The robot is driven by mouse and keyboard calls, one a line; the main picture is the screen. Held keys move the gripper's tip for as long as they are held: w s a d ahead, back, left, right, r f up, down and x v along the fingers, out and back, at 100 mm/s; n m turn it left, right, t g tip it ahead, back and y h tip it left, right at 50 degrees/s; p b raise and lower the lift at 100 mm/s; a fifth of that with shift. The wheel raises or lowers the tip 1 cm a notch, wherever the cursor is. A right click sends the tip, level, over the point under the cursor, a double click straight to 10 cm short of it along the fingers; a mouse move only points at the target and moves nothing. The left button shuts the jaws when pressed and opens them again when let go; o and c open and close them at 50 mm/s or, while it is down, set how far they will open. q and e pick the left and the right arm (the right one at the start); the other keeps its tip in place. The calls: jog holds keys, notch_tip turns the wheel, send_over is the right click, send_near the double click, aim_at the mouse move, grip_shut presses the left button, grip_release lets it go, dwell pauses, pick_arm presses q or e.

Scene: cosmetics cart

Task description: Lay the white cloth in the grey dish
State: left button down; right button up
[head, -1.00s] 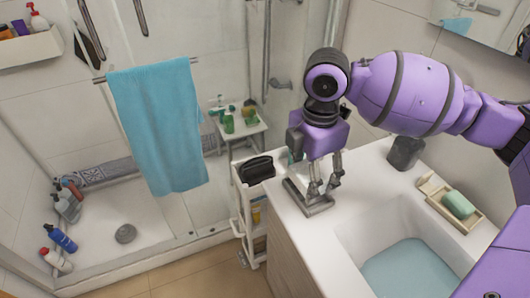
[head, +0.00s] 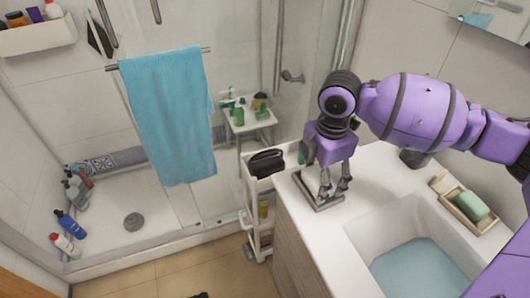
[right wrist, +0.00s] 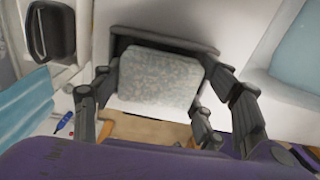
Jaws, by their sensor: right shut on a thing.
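The grey dish (head: 322,205) sits on the white counter near its left front corner. My right gripper (head: 334,192) points down over the dish, its fingertips at dish level. In the right wrist view, the pale, speckled white cloth (right wrist: 160,80) lies flat between the fingers of my right gripper (right wrist: 155,110), which is shut on it. The dish's dark rim (right wrist: 125,42) shows behind the cloth. I cannot tell whether the cloth touches the dish floor. The head view hides the cloth behind the gripper. My left gripper is not in view.
A sink (head: 375,232) is right of the dish. A green soap bar (head: 471,206) lies in a tray behind the sink, and a dark cup (head: 414,158) stands nearby. A white cart (head: 258,205) with a black pouch (head: 266,163) stands left of the counter.

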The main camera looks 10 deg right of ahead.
jog(key=shift+s+f, duration=0.25)
jog(key=shift+f, duration=0.35)
jog(key=shift+c, duration=0.4)
jog(key=shift+s+a+f, duration=0.1)
jog(key=shift+f, duration=0.2)
jog(key=shift+c, duration=1.4)
jog(key=o, duration=1.3)
jog(key=shift+f, duration=0.1)
jog(key=shift+o, duration=0.4)
jog(key=shift+w+f, duration=0.1)
jog(key=shift+w, duration=0.1)
jog(key=shift+r, duration=0.35)
jog(key=shift+w+r, duration=0.1)
jog(key=shift+r, duration=0.25)
notch_tip(320, 180, up, 13)
jog(key=shift+f+p, duration=0.2)
jog(key=shift+p, duration=0.25)
